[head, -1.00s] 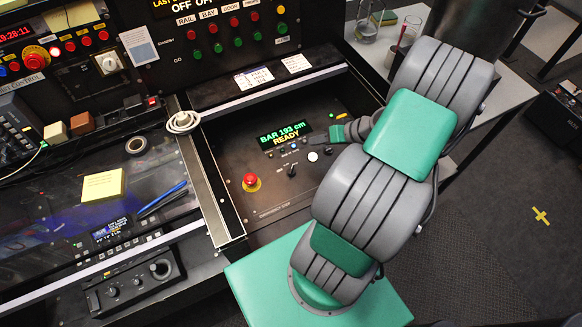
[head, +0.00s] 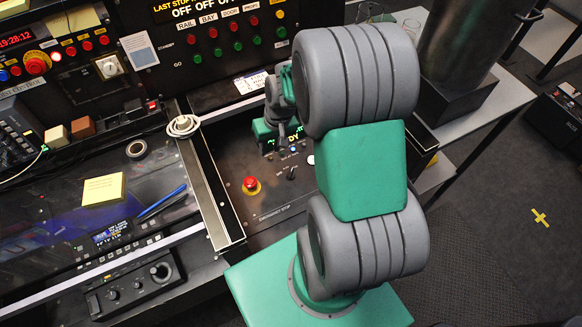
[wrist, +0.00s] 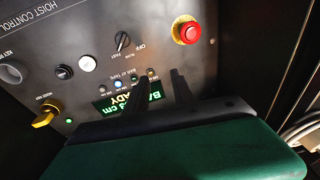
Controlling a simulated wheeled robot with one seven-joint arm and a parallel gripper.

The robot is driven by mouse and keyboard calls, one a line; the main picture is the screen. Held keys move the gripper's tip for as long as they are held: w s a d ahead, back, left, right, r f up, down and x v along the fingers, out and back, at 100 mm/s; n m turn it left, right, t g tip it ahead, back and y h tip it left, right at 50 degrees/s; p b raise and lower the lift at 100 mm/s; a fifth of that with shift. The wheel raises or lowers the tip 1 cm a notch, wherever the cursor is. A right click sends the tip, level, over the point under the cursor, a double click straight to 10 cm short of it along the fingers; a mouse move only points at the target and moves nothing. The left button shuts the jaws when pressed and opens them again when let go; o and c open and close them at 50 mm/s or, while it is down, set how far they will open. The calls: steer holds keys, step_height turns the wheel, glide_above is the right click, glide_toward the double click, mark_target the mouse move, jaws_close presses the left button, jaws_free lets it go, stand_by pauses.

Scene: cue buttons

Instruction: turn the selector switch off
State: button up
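The selector switch is a small black knob (wrist: 122,42) on the dark hoist control panel, with an OFF label beside it in the wrist view. It also shows in the head view as a small dark knob (head: 291,173). I cannot tell which position it points to. My gripper (wrist: 160,76) shows two dark fingers apart with nothing between them, below and right of the knob in the wrist view, not touching it. In the head view its green body (head: 263,130) is over the far part of the panel, covering much of the lit display; its fingertips are not clear there.
A red emergency stop button (head: 250,184) on a yellow base is left of the knob in the head view. A white button (wrist: 87,63) and a yellow switch (wrist: 47,112) are on the same panel. A raised metal edge (head: 213,190) bounds the panel on the left.

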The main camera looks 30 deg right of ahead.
mark_target(291, 171)
steer(key=s+d+m, duration=0.1)
steer(key=m, duration=0.1)
steer(key=s+d+m+g+h, duration=0.1)
steer(key=s+d+m, duration=0.1)
steer(key=m, duration=0.1)
steer(key=s+d+f+m, duration=0.1)
steer(key=m, duration=0.2)
steer(key=shift+s+d+g, duration=0.2)
steer(key=shift+s+g, duration=0.15)
steer(key=shift+g, duration=0.05)
step_height(291, 171, down, 8)
steer(key=shift+w+r, duration=0.1)
steer(key=shift+c, duration=0.3)
jaws_close()
